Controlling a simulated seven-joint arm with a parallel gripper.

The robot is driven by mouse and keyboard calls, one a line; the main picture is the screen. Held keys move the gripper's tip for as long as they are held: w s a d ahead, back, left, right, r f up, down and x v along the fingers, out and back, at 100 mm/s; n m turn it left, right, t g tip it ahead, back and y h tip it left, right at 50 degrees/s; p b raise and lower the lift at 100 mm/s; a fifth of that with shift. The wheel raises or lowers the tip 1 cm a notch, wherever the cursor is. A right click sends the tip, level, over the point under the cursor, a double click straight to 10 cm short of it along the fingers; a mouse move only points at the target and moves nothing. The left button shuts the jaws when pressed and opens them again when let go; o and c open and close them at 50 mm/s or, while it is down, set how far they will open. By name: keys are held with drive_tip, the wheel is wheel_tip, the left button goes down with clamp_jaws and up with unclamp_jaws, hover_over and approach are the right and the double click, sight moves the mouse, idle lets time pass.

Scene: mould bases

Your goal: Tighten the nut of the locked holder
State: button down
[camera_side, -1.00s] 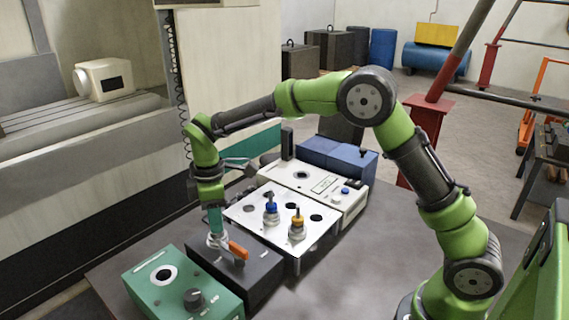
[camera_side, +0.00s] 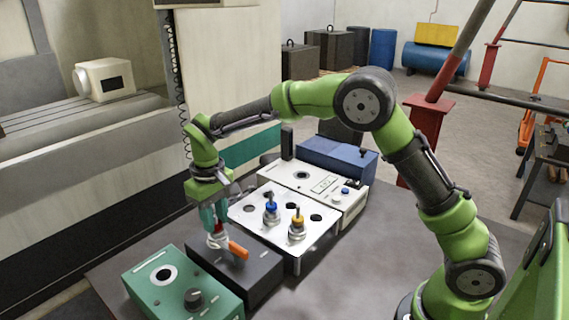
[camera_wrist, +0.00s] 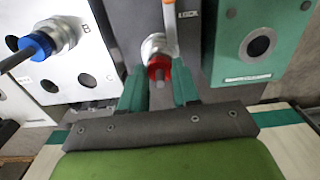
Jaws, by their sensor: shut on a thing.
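The locked holder is a silver piece (camera_wrist: 154,46) with a red nut (camera_wrist: 158,69), seated in the dark box (camera_side: 258,279). The box's orange lever (camera_side: 238,250) points to the front right in the side view; it also shows above the holder in the wrist view (camera_wrist: 170,24). My gripper (camera_wrist: 159,88) has its teal fingers on both sides of the red nut and is shut on it. In the side view my gripper (camera_side: 214,226) stands over the dark box, and a bit of red shows between the fingers. The holder's lower part is hidden.
A green box (camera_side: 150,292) with a knob stands on the other side. A white box (camera_side: 345,204) and a blue box (camera_side: 340,157) stand behind.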

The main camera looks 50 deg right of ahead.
drive_tip(key=m, duration=0.5)
drive_tip(key=shift+r+m, duration=0.15)
drive_tip(key=shift+m, duration=2.45)
drive_tip(key=shift+w, duration=0.1)
drive_tip(key=c, duration=0.8)
unclamp_jaws()
wheel_tip(320, 180, up, 17)
